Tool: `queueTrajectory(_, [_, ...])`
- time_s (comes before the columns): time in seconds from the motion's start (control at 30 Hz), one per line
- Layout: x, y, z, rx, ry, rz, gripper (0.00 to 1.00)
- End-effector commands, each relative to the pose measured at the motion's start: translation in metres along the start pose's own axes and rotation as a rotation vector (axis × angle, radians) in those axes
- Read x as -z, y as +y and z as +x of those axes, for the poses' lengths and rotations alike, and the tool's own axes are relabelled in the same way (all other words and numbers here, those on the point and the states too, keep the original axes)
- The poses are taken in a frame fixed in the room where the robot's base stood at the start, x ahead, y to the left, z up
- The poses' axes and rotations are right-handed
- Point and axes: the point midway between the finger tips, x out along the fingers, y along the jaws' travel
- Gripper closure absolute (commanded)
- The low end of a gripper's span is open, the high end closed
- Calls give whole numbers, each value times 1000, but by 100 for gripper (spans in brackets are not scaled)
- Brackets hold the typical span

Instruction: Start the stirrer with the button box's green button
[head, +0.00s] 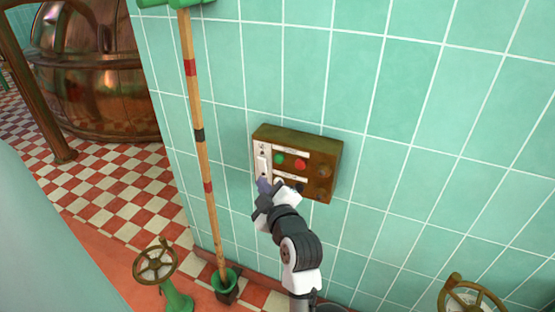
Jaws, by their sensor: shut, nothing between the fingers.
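The button box (330,154), a brown metal case with a pale face panel, is fixed to the tiled wall in the middle of the head view. The green button (279,159) is at the upper left of its face, with a red button (300,164) to its right. My gripper (263,184) is shut and empty, in front of the lower left of the box, below the green button. The green button is in plain sight. I cannot tell whether the fingertips touch the panel. My gripper and wrist hide part of the box's lower edge.
A striped wooden pole (201,150) stands left of the box, its foot in a green holder (226,280). A handwheel (156,262) is at lower left, another (471,298) at lower right. A copper kettle (95,80) stands far left. Wall right of the box is bare.

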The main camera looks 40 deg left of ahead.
Motion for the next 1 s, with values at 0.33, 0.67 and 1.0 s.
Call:
queueTrajectory(0.33, [-26,25,34,-3,0,-3,100])
queueTrajectory(0.67, [-33,34,45,-1,0,0,100])
queueTrajectory(1.0, [-33,34,45,-1,0,0,100])
